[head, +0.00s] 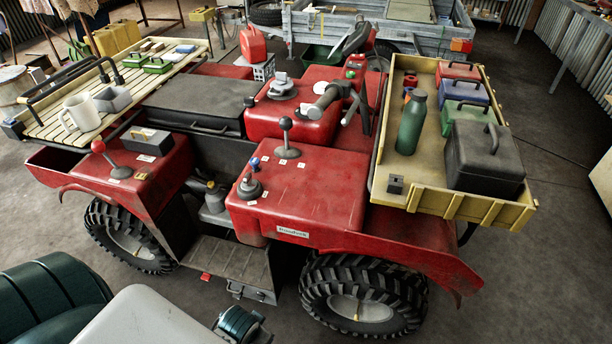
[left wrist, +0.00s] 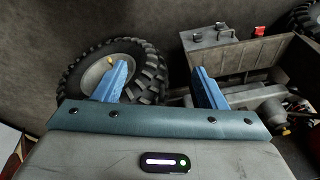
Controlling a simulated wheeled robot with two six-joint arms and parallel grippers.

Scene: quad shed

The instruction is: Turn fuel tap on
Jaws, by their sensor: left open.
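My left gripper (left wrist: 160,76) shows in the left wrist view with its two blue fingers wide apart and nothing between them. It faces the lower side of the red quad (head: 300,190), with a knobbly tyre (left wrist: 112,68) behind the left finger. No part is clearly marked as the fuel tap. Candidates in the head view are a small blue knob (head: 254,163) and a dark round control (head: 250,187) on the red bodywork. A grey part (head: 213,198) sits low in the gap between the body panels. My right gripper is in neither view.
A black-knobbed lever (head: 286,135) stands on the bodywork, and another lever (head: 101,150) stands at left. The yellow tray (head: 447,200) at right holds a green bottle (head: 411,122) and several boxes. A slatted rack (head: 100,92) is at left. A step (head: 230,262) lies between the wheels.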

